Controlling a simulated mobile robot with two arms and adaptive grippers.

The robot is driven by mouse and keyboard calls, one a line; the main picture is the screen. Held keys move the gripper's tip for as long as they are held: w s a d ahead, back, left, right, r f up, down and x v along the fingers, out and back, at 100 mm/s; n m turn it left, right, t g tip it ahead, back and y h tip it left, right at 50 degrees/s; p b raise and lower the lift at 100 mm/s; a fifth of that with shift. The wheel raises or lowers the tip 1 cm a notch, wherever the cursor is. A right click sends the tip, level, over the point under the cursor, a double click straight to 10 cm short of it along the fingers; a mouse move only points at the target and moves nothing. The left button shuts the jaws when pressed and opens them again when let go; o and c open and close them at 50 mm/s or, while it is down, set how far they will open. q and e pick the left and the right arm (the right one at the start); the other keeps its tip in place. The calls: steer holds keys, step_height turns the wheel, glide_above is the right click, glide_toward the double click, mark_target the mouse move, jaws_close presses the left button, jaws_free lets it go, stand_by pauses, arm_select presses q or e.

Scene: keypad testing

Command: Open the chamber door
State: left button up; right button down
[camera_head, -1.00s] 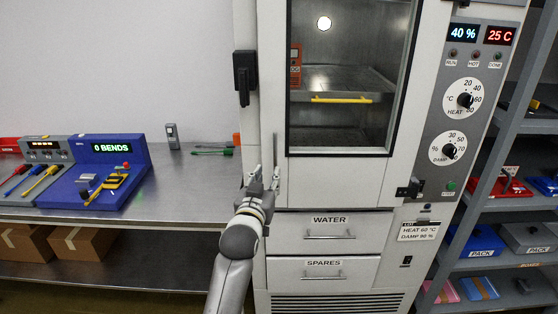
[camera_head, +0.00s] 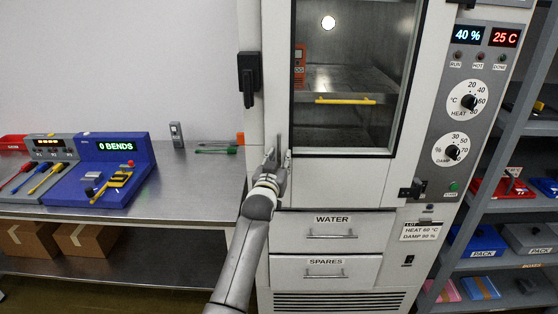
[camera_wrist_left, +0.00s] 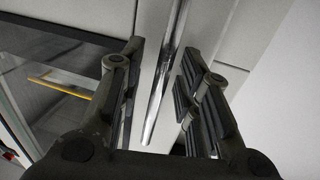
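The chamber door (camera_head: 340,172) is a pale panel with a large window and looks shut. A vertical chrome bar handle (camera_wrist_left: 168,75) runs down between my left gripper's fingers in the left wrist view. My left gripper (camera_head: 277,160) is at the door's lower left edge in the head view. Its fingers (camera_wrist_left: 160,95) are spread on either side of the bar, with gaps visible, so it is open. In the head view the gripper hides part of the bar. My right gripper is not in view.
Below the door are the WATER drawer (camera_head: 310,225) and SPARES drawer (camera_head: 310,272). The control panel (camera_head: 470,110) is to the right, with a black latch (camera_head: 412,190) beside it. A metal bench (camera_head: 190,185) holds a blue test box (camera_head: 110,190) at left. Shelving (camera_head: 505,200) stands at right.

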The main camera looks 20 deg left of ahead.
arm_select(q)
steer(key=shift+c, duration=0.3)
jaws_close()
steer(key=shift+s, duration=0.1)
